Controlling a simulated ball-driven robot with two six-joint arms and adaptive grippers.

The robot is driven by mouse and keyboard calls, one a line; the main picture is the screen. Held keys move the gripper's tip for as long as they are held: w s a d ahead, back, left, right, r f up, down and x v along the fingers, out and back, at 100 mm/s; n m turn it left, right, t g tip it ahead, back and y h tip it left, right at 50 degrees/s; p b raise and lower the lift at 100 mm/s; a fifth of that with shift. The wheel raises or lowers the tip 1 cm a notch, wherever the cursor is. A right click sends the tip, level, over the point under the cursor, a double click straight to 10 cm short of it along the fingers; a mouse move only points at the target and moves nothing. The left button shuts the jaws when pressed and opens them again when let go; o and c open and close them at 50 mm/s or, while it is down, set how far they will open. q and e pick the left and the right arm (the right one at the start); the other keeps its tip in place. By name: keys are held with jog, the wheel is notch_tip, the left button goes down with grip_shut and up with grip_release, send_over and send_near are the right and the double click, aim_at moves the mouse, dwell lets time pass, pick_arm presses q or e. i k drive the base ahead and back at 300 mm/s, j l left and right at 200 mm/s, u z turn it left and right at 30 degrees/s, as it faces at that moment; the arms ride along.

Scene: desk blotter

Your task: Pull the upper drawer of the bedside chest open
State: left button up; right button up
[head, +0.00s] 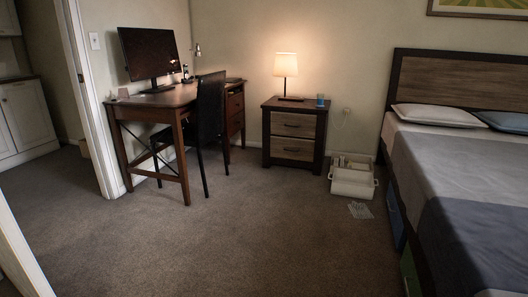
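The bedside chest (266,136) stands against the back wall, between the desk and the bed, across the room from me. It has a dark frame and two wood-toned drawers. The upper drawer (293,119) looks shut, with a dark handle across its front. The lower drawer (293,155) below it also looks shut and has a similar handle. Neither of my grippers shows in the head view, so I cannot see how they stand.
A lit lamp (285,66) and a blue cup (320,101) stand on the chest. A cream box (353,184) and a paper (360,211) lie to its right, beside the bed (445,180). The desk (160,102) and chair (210,110) are left. The carpet (250,225) ahead is clear.

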aim_at(296, 124)
jog(key=i+z, duration=0.2)
jog(key=i, duration=0.55)
jog(key=i+z, duration=0.2)
jog(key=i, duration=0.6)
jog(key=i+j+z, duration=0.2)
jog(key=i, duration=0.55)
jog(key=i+u, duration=0.1)
jog(key=i, duration=0.35)
jog(key=i+l+u, duration=0.15)
jog(key=i, duration=0.25)
jog(key=i+l+u, duration=0.1)
jog(key=i, duration=0.35)
jog(key=i+l+u, duration=0.1)
jog(key=i+l, duration=0.15)
jog(key=i, duration=0.15)
